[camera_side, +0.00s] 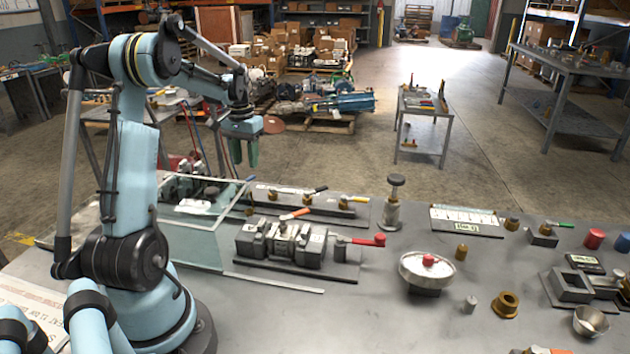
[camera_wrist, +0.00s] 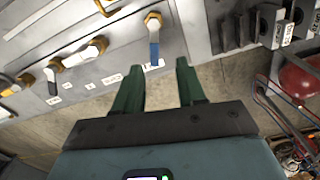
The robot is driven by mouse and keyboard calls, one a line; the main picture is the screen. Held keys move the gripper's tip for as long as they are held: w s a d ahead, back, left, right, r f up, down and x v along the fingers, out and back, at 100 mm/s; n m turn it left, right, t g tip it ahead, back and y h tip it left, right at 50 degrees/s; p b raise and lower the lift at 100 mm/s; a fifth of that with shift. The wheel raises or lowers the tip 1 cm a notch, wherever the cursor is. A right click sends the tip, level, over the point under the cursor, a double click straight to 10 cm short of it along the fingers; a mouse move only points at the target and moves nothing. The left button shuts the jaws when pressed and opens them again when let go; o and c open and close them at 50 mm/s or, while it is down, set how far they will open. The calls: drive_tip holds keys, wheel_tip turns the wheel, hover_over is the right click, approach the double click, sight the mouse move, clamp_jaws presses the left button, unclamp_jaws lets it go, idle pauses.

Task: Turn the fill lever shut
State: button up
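I cannot tell which lever is the fill lever, as the labels are too small to read. In the wrist view a blue-handled lever (camera_wrist: 154,48) on a brass fitting points toward my gripper. A small white label lies by its end. My gripper (camera_wrist: 156,74) is open and empty, its green fingers on either side of the line to that lever, apart from it. In the side view my gripper (camera_side: 243,152) hangs above the back left of the bench. A valve board (camera_side: 285,209) there carries brass valves with a black lever (camera_side: 315,190) and a yellow lever (camera_side: 358,198).
A grey valve block (camera_side: 283,243) with an orange lever (camera_side: 296,214) and a red-handled lever (camera_side: 366,241) stands in front of the board. A clear-walled enclosure (camera_side: 190,235) is at left. A round dial with a red knob (camera_side: 428,262) stands right of centre.

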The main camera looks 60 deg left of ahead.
wheel_tip(320, 180, up, 8)
drive_tip(key=w+d+r+m+t+y, duration=0.15)
drive_tip(key=w+d, duration=0.25)
drive_tip(key=d, duration=0.7)
drive_tip(key=s+d+f+m+t, duration=0.2)
drive_tip(key=d, duration=0.9)
drive_tip(key=s+d+f+m+t+h, duration=0.1)
drive_tip(key=d+m+t, duration=0.2)
drive_tip(key=d, duration=0.9)
drive_tip(key=shift+s+f, duration=0.4)
wheel_tip(320, 180, up, 2)
drive_tip(key=n+g, duration=0.4)
drive_tip(key=g, duration=0.3)
hover_over(250, 177)
drive_tip(key=shift+t+h, duration=0.25)
wheel_tip(250, 177, down, 12)
drive_tip(key=shift+d+r, duration=0.1)
drive_tip(key=shift+r, duration=0.05)
